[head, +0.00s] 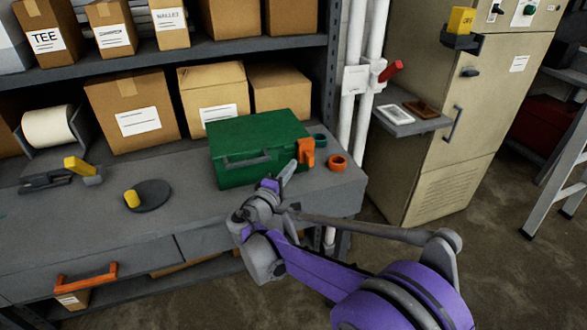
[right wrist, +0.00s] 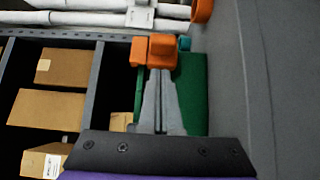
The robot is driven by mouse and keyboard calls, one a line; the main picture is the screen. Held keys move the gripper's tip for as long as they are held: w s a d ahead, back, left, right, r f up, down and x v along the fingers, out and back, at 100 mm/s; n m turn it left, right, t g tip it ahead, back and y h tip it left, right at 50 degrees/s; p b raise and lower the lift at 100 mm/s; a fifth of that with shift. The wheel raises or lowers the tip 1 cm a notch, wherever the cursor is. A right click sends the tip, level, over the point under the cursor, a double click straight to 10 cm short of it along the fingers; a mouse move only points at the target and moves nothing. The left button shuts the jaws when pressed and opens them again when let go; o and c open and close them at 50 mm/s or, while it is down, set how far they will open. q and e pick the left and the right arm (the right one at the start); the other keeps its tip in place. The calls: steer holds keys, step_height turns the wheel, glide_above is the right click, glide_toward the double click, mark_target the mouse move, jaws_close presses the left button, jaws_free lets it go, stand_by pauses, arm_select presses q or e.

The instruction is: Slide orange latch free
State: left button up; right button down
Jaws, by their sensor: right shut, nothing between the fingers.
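In the right wrist view the latch (right wrist: 162,50) is straight ahead of the fingertips, with the green case (right wrist: 192,95) behind and beside the fingers. My right gripper (head: 291,167) is just in front of the case, left of and below the latch. Its fingers (right wrist: 160,78) are together and empty. Their tips overlap the latch's lower edge in the wrist view; I cannot tell whether they touch it. My left gripper is out of view.
An orange ring (head: 338,162) lies right of the case near the bench (head: 335,190) edge. A dark disc (head: 151,197) with a yellow knob and a grey tool with a yellow part (head: 80,168) are at left. Cardboard boxes (head: 131,109) stand behind. White pipes (head: 346,110) rise at right.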

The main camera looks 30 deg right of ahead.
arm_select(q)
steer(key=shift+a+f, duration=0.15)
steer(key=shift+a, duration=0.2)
arm_select(e)
steer(key=v, duration=1)
steer(key=shift+a, duration=0.5)
steer(key=shift+w, duration=0.1)
steer(key=s+f+m+g+y+p, duration=0.2)
steer(key=s+f+y, duration=0.15)
steer(key=s, duration=0.35)
steer(key=s+f+m+g+y+p, duration=0.1)
steer(key=s+f+g+y+p, duration=0.2)
steer(key=s, duration=0.4)
arm_select(q)
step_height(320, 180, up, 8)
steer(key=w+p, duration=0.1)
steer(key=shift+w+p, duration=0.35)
steer(key=shift+p, duration=0.05)
arm_select(e)
steer(key=s+a+f+m+t+y, duration=0.1)
steer(key=s+a+f+m+y, duration=0.1)
steer(key=s+a+y, duration=0.6)
steer(key=shift+s+a+f+m+y, duration=0.3)
steer(key=shift+s+a+m+y, duration=0.25)
steer(key=shift+a, duration=0.25)
